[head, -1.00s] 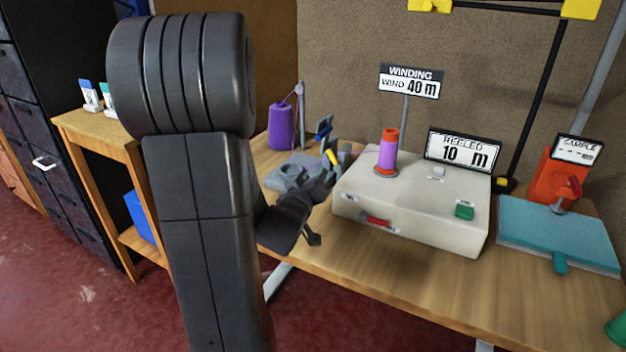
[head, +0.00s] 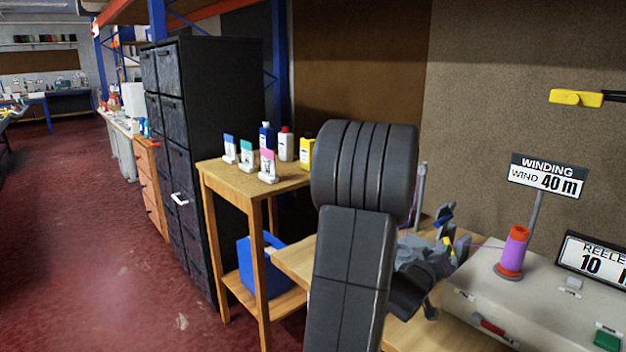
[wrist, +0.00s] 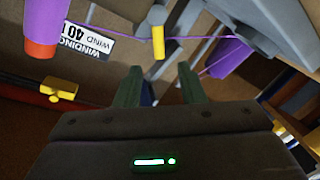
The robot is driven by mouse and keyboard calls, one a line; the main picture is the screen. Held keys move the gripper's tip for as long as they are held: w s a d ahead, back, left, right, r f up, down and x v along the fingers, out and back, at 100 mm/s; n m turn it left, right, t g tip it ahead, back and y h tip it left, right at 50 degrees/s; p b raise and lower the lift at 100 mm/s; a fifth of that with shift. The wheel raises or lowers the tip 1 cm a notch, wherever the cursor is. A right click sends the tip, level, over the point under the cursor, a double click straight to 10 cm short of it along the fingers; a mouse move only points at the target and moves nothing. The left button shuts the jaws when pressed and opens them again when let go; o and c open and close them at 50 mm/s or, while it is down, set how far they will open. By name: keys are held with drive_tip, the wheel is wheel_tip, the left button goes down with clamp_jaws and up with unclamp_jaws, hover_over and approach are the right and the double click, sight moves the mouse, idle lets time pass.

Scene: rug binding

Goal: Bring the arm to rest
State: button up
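My arm stands folded in the head view, with its dark links in front of the bench. My gripper (wrist: 158,78) shows in the wrist view as two dark green fingers, apart, with nothing between them. A yellow-tipped part (wrist: 158,42) and a purple thread lie beyond the fingertips; I cannot tell how far off. In the head view my gripper is a dark shape beside the grey device on the bench, partly hidden by my arm.
The pale winder (head: 540,306) carries a purple spool (head: 514,250) at right. A "WIND 40 m" sign (head: 547,176) stands behind it. A wooden stand (head: 213,178) with several bottles is left of my arm. A black cabinet (head: 222,110) stands further left. Red floor is clear at left.

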sight(447, 242)
drive_tip(key=x, duration=0.6)
drive_tip(key=shift+w+d+f, duration=0.1)
drive_tip(key=shift+d+m+b, duration=0.1)
drive_tip(key=shift+m+b, duration=0.2)
drive_tip(key=shift+b, duration=0.1)
